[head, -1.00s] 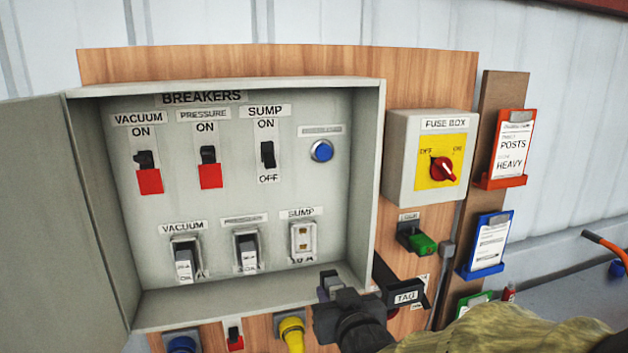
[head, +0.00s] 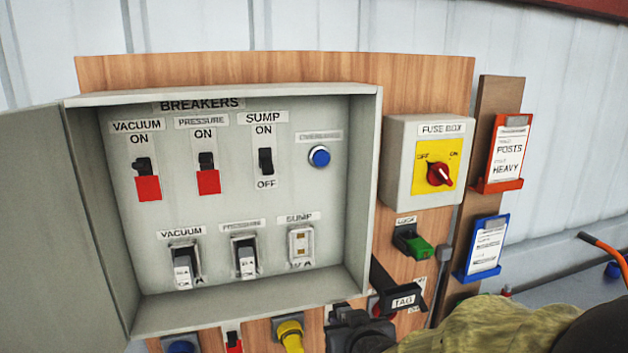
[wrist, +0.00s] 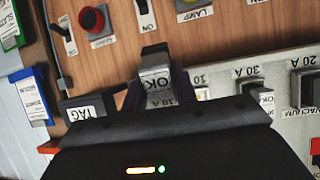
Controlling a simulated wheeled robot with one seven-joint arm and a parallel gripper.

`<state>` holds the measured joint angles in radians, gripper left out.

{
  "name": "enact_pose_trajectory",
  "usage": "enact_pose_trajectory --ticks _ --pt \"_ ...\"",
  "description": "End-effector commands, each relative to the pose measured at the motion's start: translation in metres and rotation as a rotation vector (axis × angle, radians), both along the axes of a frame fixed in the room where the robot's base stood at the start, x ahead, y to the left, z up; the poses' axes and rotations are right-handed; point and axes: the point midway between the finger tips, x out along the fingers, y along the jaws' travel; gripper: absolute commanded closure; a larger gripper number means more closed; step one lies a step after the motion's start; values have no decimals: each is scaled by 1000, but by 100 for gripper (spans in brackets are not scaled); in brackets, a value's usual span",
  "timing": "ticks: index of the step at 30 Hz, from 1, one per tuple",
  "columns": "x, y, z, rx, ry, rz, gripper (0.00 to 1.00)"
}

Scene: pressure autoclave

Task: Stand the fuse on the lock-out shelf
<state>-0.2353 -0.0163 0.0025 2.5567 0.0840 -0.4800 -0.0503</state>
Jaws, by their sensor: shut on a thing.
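My gripper (head: 350,325) is low in the head view, just below the breaker box's bottom edge. In the wrist view my gripper (wrist: 155,90) is shut on a grey fuse (wrist: 155,75) with a white OK and 10 A label. The fuse is held clear of the panel in front of the jaws; in the head view it is mostly hidden. The sump fuse holder (head: 301,243) is empty, its contacts showing. A black ledge with a TAG label (head: 403,302) is right of my gripper; I cannot tell whether it is the lock-out shelf.
The open breaker box (head: 230,325) stands above my gripper, with its vacuum (head: 185,266) and pressure fuses (head: 246,258) seated. The fuse box (head: 400,165) is upper right. Clipboards (head: 484,247) hang at the right.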

Motion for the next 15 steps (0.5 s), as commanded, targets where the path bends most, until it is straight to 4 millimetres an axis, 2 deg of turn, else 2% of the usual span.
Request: enact_pose_trajectory --ticks 1,4,15 --pt "1 2 -11 -1 6 -2 100" --pt "7 4 -23 -2 8 -8 100" --pt "40 -3 -48 -2 5 -49 100"
